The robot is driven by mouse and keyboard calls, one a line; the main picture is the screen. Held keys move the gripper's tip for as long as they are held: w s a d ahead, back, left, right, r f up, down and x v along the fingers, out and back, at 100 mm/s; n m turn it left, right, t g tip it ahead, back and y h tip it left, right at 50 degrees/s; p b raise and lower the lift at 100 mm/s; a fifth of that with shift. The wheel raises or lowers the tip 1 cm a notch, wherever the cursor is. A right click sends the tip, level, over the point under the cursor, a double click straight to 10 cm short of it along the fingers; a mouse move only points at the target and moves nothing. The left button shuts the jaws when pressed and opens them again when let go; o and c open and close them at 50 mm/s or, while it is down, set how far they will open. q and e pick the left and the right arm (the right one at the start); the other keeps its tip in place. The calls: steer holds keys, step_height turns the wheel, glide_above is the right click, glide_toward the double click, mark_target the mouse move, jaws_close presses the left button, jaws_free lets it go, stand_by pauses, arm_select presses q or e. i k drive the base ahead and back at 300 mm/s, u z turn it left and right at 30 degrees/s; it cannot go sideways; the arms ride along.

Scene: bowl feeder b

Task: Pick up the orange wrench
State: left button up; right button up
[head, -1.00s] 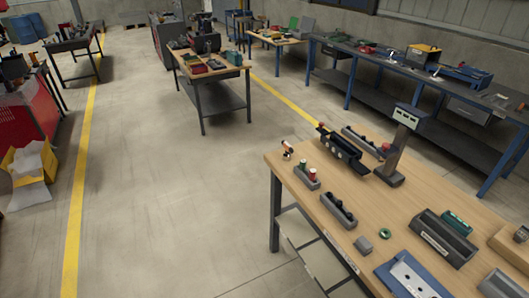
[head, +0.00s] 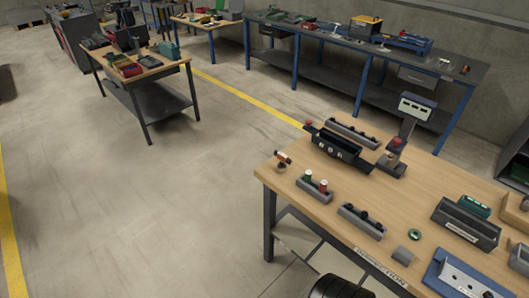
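I cannot make out an orange wrench in the head view. A small orange-and-white item (head: 283,160) stands at the far left corner of the near wooden table (head: 290,200), too small to identify. Neither of my grippers is in view.
The near table carries a black bin (head: 337,149), grey holders with small parts (head: 314,188), a grey box (head: 466,224), a blue tray (head: 462,278) and a post with a display (head: 412,115). Behind are a wooden cart (head: 140,68) and a long blue-legged bench (head: 350,45). Floor at left is clear.

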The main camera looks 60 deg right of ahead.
mark_target(282, 168)
steer(key=z, duration=0.35)
steer(key=i, duration=0.8)
steer(key=z, duration=0.65)
